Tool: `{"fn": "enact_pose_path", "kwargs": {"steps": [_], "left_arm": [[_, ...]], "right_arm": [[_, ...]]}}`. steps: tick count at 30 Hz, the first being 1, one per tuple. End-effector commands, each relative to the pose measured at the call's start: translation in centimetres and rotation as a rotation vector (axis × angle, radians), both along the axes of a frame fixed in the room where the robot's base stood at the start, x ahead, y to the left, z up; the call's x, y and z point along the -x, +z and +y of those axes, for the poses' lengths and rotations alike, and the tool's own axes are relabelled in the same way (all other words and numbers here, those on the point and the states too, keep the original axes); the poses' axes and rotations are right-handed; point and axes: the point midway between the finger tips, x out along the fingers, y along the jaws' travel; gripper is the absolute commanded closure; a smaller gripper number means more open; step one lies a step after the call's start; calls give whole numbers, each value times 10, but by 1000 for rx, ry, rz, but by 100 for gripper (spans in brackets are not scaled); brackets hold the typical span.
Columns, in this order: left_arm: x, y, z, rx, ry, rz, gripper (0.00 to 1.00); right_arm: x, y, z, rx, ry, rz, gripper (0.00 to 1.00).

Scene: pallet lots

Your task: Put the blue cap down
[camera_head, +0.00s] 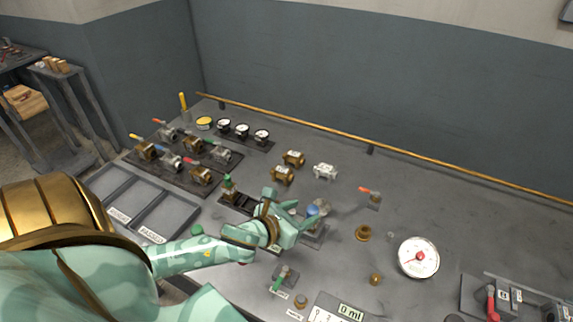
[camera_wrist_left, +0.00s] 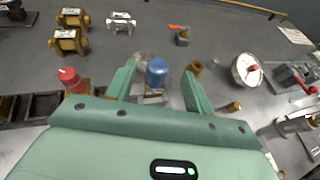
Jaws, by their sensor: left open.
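The blue cap (camera_head: 313,210) is near the middle of the bench, over a small grey stand (camera_head: 314,236). In the left wrist view the blue cap (camera_wrist_left: 157,72) shows upright between my two fingers, with a gap visible on each side. My left gripper (camera_head: 299,217) is open around or just short of the cap; I cannot tell how deep the fingers reach. A silvery round part (camera_wrist_left: 140,60) shows beside the cap. The cap's underside is hidden, so I cannot tell what it touches. My right gripper is not in view.
A white dial gauge (camera_head: 418,257) and a brass fitting (camera_head: 363,233) lie to the right. An orange-handled valve (camera_head: 371,196) and brass valves (camera_head: 293,158) stand behind. A grey divided tray (camera_head: 165,217) is at left.

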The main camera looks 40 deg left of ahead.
Motion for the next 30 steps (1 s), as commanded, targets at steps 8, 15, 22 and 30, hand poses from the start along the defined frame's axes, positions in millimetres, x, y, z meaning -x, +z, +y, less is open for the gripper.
{"fn": "enact_pose_path", "kwargs": {"steps": [8, 15, 22, 30], "left_arm": [[48, 19, 4, 0, 0, 2, 47], [55, 23, 5, 0, 1, -1, 47], [54, 23, 5, 0, 1, -1, 47], [54, 23, 4, 1, 1, -1, 47]], "right_arm": [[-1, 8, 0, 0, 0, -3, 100], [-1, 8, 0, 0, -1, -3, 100], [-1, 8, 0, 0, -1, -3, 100], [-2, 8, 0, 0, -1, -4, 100]]}}
